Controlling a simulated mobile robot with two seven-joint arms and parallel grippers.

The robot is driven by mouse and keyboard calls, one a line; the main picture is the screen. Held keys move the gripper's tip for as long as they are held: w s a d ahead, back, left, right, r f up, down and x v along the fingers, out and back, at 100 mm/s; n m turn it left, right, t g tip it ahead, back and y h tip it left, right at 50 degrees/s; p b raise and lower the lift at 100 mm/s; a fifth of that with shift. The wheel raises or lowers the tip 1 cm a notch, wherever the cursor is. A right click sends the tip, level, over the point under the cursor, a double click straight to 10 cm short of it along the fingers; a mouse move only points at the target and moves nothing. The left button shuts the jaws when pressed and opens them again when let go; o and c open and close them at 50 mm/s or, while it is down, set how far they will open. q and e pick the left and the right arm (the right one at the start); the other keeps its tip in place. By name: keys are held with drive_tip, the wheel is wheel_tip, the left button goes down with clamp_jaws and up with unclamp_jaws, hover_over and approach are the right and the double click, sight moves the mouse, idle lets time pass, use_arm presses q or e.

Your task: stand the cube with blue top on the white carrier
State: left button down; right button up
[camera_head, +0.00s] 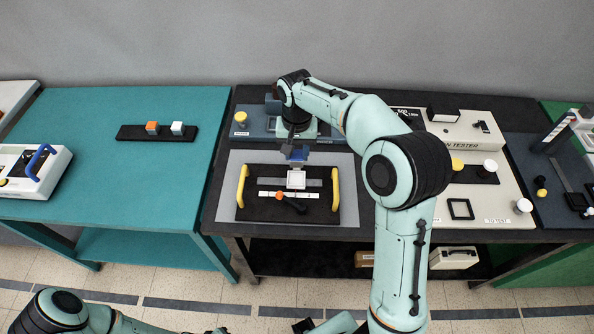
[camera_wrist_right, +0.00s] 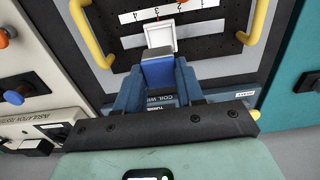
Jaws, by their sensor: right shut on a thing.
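The cube with the blue top (camera_wrist_right: 158,73) is between the fingers of my right gripper (camera_wrist_right: 157,80), which is shut on it. In the head view the blue of the cube (camera_head: 297,155) shows just below the right gripper (camera_head: 295,148). The white carrier (camera_head: 296,181) is a small square tray with a raised rim on the black board. In the wrist view the carrier (camera_wrist_right: 160,37) shows just beyond the cube, its inside empty where visible. Whether the cube touches the carrier I cannot tell. My left gripper is not in view.
The black board (camera_head: 262,209) has two yellow handles (camera_head: 242,186) and (camera_head: 335,188), a numbered white strip (camera_head: 270,194) and an orange-tipped dark lever (camera_head: 290,203). Behind is a blue-grey machine (camera_head: 258,122).

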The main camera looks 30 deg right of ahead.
drive_tip(key=f, duration=0.2)
drive_tip(key=shift+w+f, duration=0.35)
drive_tip(key=shift+d+f+b, duration=0.1)
drive_tip(key=shift+f+b, duration=0.2)
drive_tip(key=shift+f, duration=2.65)
drive_tip(key=shift+f, duration=0.1)
drive_tip(key=o, duration=1.1)
drive_tip(key=shift+c, duration=0.2)
